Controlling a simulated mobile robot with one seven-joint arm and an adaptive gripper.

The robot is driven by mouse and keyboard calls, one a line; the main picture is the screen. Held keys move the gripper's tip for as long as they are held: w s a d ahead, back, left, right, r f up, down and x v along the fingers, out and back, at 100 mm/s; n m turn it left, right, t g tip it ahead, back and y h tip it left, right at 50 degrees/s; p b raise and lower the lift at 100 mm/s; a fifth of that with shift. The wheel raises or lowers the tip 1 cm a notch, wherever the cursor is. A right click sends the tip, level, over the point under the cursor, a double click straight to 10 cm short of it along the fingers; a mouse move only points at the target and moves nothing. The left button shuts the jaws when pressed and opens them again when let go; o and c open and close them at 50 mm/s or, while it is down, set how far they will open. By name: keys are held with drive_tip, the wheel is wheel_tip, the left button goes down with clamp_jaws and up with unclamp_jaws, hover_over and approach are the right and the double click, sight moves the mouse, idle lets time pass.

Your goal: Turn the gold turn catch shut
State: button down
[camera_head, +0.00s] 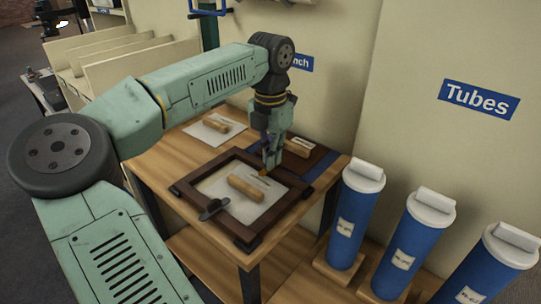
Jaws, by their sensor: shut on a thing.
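A dark wooden frame (196,203) lies on the wooden table. My gripper (268,168) points down at the frame's far right side, its jaws closed. A small gold-orange piece (264,181), which looks like the gold turn catch, shows right at the fingertips. It is small and partly hidden by the fingers, so I cannot tell which way it is turned. A dark catch-like piece (214,209) sits at the frame's near left side, apart from my gripper.
A wooden block (246,188) lies on the white sheet (270,197) inside the frame. Another block (218,126) lies on paper behind. A labelled block (299,146) is close to the right of my gripper. Several blue tubes (354,210) with white caps stand right of the table.

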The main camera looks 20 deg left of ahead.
idle(0.3)
drive_tip(key=c, duration=1.8)
unclamp_jaws()
drive_tip(key=shift+o, duration=0.2)
wheel_tip(320, 180, up, 12)
